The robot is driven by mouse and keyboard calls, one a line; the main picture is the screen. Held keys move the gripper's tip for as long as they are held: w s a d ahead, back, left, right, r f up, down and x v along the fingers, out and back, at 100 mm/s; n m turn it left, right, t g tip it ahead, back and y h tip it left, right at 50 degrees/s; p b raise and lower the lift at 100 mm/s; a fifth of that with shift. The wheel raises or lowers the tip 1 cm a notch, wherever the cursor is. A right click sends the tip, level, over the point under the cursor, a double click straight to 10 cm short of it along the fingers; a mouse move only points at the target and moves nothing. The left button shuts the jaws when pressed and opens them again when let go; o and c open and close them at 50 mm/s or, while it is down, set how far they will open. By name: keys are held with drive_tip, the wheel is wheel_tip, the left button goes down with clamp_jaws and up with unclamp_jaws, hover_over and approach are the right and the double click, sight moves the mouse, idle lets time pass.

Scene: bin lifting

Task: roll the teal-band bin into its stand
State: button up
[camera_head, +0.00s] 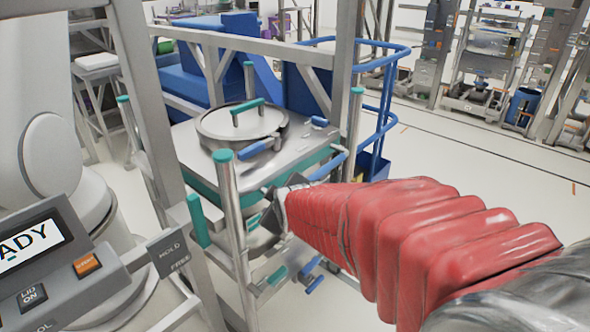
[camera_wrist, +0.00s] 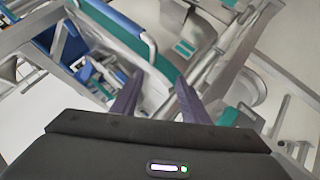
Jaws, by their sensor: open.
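The teal-band bin (camera_head: 190,163) is a square metal bin with a teal band below its top, in the middle of the head view. Its round lid (camera_head: 243,122) has a teal handle. Metal posts with teal caps stand at its corners. A tall grey frame (camera_head: 143,100) rises close by on the left; I cannot tell whether it is the stand, or how the bin sits against it. My gripper (camera_head: 272,207) is at the bin's near right side, below the band. In the wrist view its two dark fingers (camera_wrist: 157,88) are apart, with a pale metal surface beyond them. Contact is unclear.
A control panel (camera_head: 45,262) with a screen and an orange button is at the lower left, beside a HOLD/FREE plate (camera_head: 168,252). Blue railing (camera_head: 385,100) and blue equipment stand behind the bin. Open pale floor (camera_head: 480,175) lies to the right.

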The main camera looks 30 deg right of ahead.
drive_tip(key=s+a+r+m+g+y, duration=0.1)
drive_tip(key=s+a+m+g, duration=0.1)
drive_tip(key=s+a, duration=0.4)
drive_tip(key=s+a+r+m+g+y, duration=0.1)
drive_tip(key=s+a+m, duration=0.3)
drive_tip(key=s, duration=1.1)
drive_tip(key=shift+a+r+g+y, duration=0.3)
drive_tip(key=shift+a+g, duration=0.4)
drive_tip(key=shift+a, duration=0.3)
drive_tip(key=shift+s, duration=0.1)
drive_tip(key=shift+c, duration=1.2)
drive_tip(key=shift+a, duration=0.1)
